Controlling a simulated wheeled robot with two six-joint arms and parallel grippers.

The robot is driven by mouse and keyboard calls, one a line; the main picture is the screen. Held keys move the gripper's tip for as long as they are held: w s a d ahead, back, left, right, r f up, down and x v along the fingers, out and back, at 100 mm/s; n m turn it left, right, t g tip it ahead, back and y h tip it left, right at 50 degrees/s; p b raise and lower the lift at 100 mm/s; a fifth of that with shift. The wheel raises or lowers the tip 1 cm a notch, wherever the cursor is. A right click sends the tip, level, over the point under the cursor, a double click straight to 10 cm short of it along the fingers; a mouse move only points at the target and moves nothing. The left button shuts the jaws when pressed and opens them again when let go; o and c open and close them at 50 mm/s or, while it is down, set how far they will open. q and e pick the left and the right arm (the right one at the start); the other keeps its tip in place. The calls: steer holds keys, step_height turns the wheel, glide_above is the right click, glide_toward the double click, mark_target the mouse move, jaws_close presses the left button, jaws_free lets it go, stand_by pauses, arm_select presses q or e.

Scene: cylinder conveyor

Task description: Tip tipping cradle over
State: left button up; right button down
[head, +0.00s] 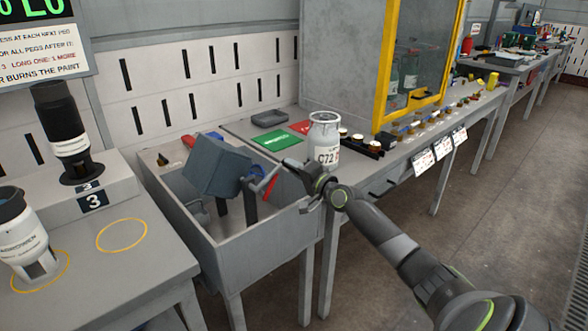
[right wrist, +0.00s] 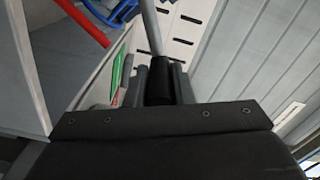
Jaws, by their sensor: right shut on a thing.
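The tipping cradle (head: 218,167) is a blue-grey box hung over a grey sink-like trough (head: 262,222) in the head view. It sits tilted; its inside is hidden from this side. A blue bracket and a thin crank-like lever (head: 264,183) are at its right side. My right gripper (head: 296,176) is at the trough's right side, beside the lever. In the right wrist view its jaws (right wrist: 160,78) are shut on a black handle grip (right wrist: 160,84) with a grey rod running up from it. My left gripper is not in view.
A red bar (right wrist: 82,22) shows near the gripper. A white C72 canister (head: 324,140) stands on the bench close behind my right gripper. A black cylinder (head: 62,125) and a white one (head: 22,238) stand on the left table. A yellow-framed cabinet (head: 385,60) stands behind.

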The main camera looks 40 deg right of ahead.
steer(key=shift+f, duration=0.3)
steer(key=c, duration=1.3)
jaws_free()
steer(key=shift+o, duration=0.2)
steer(key=shift+r, duration=0.15)
steer(key=shift+s, duration=0.15)
steer(key=s+p, duration=0.1)
steer(key=s, duration=0.1)
steer(key=s+p, duration=0.1)
steer(key=shift+s+d+r, duration=0.15)
steer(key=shift+s+d, duration=0.05)
steer(key=shift+s, duration=0.15)
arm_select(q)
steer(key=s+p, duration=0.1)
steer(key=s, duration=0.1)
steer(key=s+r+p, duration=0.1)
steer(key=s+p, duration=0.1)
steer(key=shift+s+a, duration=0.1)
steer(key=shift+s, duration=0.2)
arm_select(e)
steer(key=s+d, duration=0.1)
steer(key=s, duration=1.2)
steer(key=shift+s, duration=0.25)
